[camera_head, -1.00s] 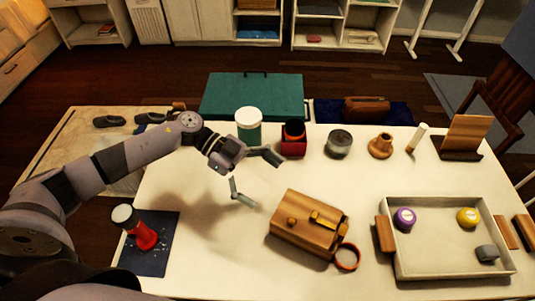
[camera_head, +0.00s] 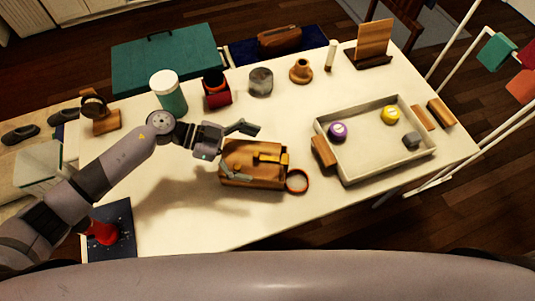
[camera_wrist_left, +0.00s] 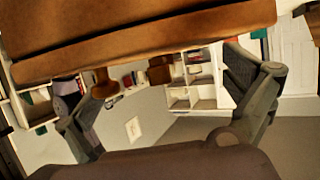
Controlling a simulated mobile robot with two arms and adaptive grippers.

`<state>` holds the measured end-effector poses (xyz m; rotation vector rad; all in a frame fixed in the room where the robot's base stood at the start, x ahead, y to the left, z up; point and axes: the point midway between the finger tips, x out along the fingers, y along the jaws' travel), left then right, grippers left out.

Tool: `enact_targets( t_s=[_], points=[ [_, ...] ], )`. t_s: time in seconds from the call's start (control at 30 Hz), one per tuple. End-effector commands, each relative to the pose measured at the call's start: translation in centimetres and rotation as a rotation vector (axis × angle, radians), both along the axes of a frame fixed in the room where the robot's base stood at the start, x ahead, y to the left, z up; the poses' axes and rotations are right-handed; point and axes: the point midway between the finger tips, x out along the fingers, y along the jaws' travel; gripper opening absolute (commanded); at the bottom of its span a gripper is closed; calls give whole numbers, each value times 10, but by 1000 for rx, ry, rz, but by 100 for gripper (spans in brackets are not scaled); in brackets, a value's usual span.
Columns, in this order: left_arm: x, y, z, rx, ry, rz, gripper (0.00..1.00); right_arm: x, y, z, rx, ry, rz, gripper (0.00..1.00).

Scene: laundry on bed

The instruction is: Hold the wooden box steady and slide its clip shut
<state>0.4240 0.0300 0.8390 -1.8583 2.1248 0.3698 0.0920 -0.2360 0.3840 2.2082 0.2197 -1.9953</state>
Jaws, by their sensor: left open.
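The wooden box (camera_head: 238,159) sits on the white table, with a yellowish clip (camera_head: 271,157) on its front. My left gripper (camera_head: 239,150) is open at the box's left end. One finger is beyond its back edge and the other is over its front left part. In the left wrist view a large brown wooden surface (camera_wrist_left: 150,32), apparently the box, fills the top, with the open fingers of the left gripper (camera_wrist_left: 160,95) on either side below it. I cannot tell whether they touch it. My right gripper is not in view.
A grey tray (camera_head: 385,165) with small round items stands to the right. A white-lidded green jar (camera_head: 169,93), a red container (camera_head: 216,89) and a grey tin (camera_head: 261,82) stand behind.

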Motion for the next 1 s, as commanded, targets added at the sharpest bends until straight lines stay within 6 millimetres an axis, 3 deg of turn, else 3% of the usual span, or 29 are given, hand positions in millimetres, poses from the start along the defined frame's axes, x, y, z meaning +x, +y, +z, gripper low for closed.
enact_targets(
  t_s=[0.1,0.3,0.67,1.0],
  points=[
    [-3,-19,-6,-2,1,-2,100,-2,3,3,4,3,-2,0],
    [-5,-37,-15,-1,1,-1,100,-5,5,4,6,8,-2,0],
    [-6,-41,-17,0,0,0,100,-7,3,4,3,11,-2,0],
    [-6,-41,-17,0,0,0,78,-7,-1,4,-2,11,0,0]
  ],
)
